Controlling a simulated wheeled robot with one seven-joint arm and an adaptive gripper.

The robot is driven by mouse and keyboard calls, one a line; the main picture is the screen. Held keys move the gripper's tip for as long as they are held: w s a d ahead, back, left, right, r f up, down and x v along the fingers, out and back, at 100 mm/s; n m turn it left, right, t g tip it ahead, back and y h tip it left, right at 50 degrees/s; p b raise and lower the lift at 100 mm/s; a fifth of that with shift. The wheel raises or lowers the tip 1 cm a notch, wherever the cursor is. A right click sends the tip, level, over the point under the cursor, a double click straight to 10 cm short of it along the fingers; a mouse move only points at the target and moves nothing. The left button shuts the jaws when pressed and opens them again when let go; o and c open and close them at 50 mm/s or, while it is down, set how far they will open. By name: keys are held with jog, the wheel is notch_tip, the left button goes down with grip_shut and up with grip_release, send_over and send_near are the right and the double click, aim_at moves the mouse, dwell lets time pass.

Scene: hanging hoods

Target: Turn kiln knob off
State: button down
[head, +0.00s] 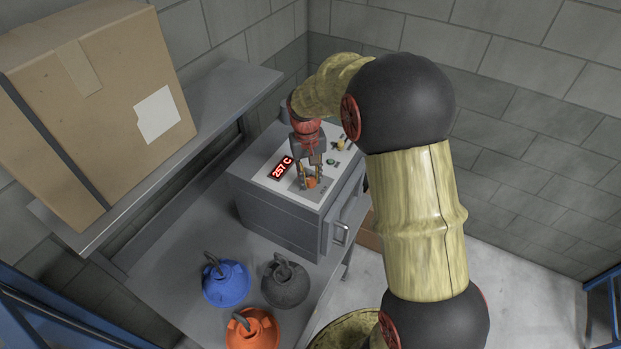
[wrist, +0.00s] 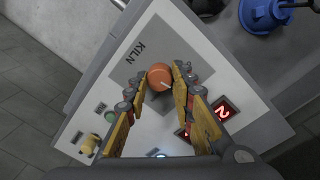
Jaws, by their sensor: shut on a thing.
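The kiln (head: 283,213) is a grey box on a metal table, with a sloped white panel on top. Its red display (head: 282,168) reads 257 C. The orange knob (wrist: 160,77) sits on the panel near the word KILN and has a pale pointer line. My gripper (head: 309,180) reaches down from above onto the knob. In the wrist view its two wooden-looking fingers (wrist: 162,82) close on either side of the knob, with the tips touching it. The fingers hide part of the panel and most of the display in that view.
A green button (head: 331,161) and a yellow part (head: 341,143) are on the panel. A cardboard box (head: 95,95) stands on a shelf (head: 225,95) at left.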

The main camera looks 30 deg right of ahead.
aim_at(309, 181)
jog(key=n, duration=0.5)
jog(key=shift+n+b, duration=0.3)
jog(key=shift+b, duration=0.1)
jog(key=shift+n+t, duration=0.3)
jog(key=shift+n, duration=1.9)
jog(key=c, duration=1.5)
grip_release()
notch_tip(309, 181, up, 12)
jog(key=shift+s+a, duration=0.25)
jog(key=shift+a, duration=0.05)
